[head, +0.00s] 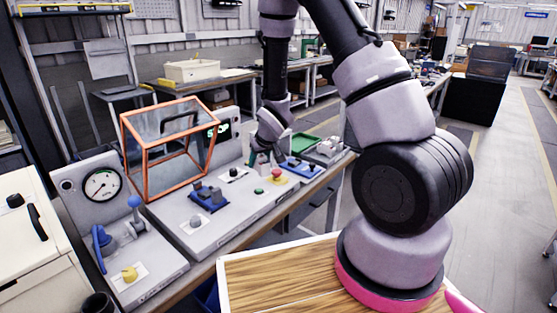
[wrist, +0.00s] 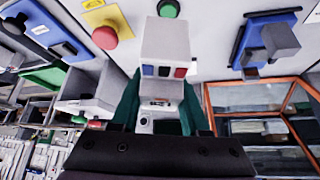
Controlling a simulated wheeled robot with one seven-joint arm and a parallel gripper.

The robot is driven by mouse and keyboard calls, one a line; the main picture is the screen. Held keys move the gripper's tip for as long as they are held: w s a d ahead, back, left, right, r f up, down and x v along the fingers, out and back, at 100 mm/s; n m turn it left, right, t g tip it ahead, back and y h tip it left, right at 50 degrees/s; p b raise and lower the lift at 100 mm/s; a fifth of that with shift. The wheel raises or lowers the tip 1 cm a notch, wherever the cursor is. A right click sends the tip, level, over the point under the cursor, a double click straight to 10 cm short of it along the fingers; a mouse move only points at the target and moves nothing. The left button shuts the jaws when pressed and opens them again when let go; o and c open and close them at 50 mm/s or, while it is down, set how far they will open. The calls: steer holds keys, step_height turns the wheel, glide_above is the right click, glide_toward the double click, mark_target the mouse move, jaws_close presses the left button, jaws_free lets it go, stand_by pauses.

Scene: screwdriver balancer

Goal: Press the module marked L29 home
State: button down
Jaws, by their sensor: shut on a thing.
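In the wrist view a pale grey block-shaped module (wrist: 165,42) with small blue, dark and red squares on its face sits between the dark green fingers of my gripper (wrist: 160,110). My gripper is shut on it. No L29 marking can be read. In the head view my gripper (head: 261,158) points down over the back of the grey sloping console (head: 232,210). The module cannot be made out there, and I cannot tell whether it touches the console.
A blue fixture (head: 208,197) stands left of my gripper and another blue fixture (head: 298,168) right. A red button (head: 277,174), a green button (head: 258,191) and a black knob (head: 234,172) are close. An orange-framed clear guard (head: 146,170) rises at left.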

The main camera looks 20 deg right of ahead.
steer(key=a+n, duration=0.1)
steer(key=a, duration=0.5)
steer(key=a+f+n+y, duration=0.1)
steer(key=a, duration=0.5)
steer(key=a+n+g+y, duration=0.1)
steer(key=a+n, duration=0.1)
steer(key=a, duration=0.5)
steer(key=shift+a+f, duration=0.1)
steer(key=shift+f, duration=1.9)
steer(key=shift+w+f, duration=0.1)
steer(key=shift+f, duration=0.65)
steer(key=shift+c, duration=1.6)
jaws_free()
steer(key=v, duration=1)
steer(key=shift+s+r, duration=0.2)
steer(key=shift+r, duration=0.15)
